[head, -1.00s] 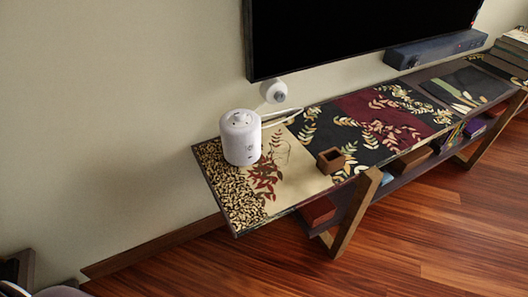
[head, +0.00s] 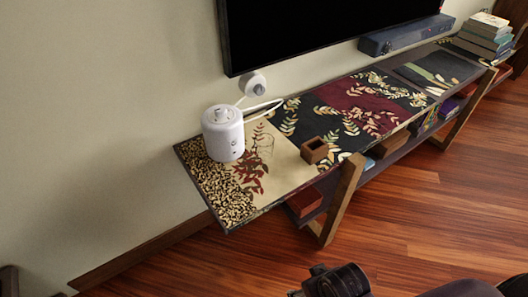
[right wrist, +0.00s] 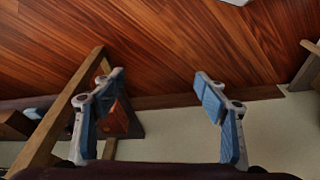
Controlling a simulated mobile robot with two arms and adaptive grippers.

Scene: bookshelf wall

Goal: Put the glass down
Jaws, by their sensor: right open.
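A faint clear outline, likely the glass (head: 263,143), shows on the pale panel of the long patterned shelf top (head: 290,180), just right of the white canister (head: 223,133). It is too faint to tell its exact shape. My right gripper (right wrist: 160,82) is open in the right wrist view, with its blue-padded fingers wide apart and nothing between them. Part of my right arm shows at the bottom of the head view, well in front of the shelf. My left gripper is not in view.
A small brown wooden box (head: 314,151) stands near the shelf's front edge. A television (head: 320,30) and soundbar (head: 405,36) are behind. Books (head: 485,35) are stacked at the far right. A slanted wooden leg (head: 343,200) stands at the front. The wood floor ahead is clear.

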